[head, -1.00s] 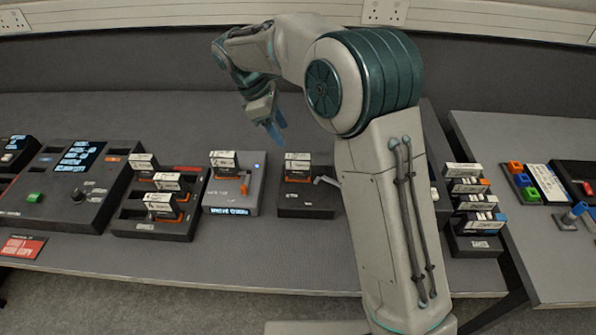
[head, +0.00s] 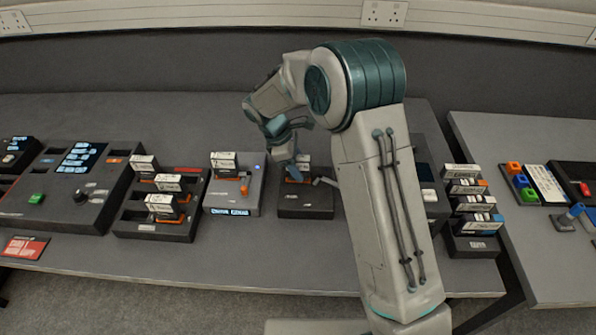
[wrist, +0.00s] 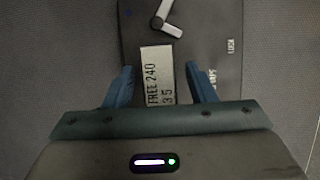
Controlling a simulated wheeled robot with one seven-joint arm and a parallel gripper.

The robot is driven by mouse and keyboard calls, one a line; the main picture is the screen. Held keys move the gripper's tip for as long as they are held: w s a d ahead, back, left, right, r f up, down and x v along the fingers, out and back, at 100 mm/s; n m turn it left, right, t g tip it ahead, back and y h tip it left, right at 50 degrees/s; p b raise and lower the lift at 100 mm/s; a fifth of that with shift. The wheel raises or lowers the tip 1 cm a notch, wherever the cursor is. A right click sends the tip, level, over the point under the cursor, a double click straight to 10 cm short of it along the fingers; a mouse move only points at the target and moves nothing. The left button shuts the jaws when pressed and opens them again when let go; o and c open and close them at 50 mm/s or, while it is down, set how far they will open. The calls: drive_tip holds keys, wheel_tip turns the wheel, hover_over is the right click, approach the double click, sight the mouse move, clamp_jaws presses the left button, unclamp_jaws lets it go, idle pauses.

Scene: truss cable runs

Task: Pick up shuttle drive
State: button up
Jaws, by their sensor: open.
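A drive with a white label (wrist: 157,75) stands in a dark dock (head: 305,208) near the middle of the bench; I take it as the shuttle drive. In the wrist view its label shows "FREE 240" and lies between my two blue fingers. My gripper (head: 292,172) is open and low over this drive, with a finger on each side. I cannot tell whether the fingers touch it. In the head view the gripper hides part of the drive. A light-coloured lever (wrist: 165,20) sits on the dock beside the drive.
Left of the dock is a grey unit (head: 232,200) with a lit display and another drive. Farther left are a rack (head: 155,228) of several drives and a control console (head: 60,205). A right-hand rack (head: 473,245) holds several drives. The bench front is mostly clear.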

drive_tip(key=shift+d+f, duration=0.1)
drive_tip(key=shift+f, duration=0.2)
clamp_jaws()
drive_tip(key=shift+r, duration=0.2)
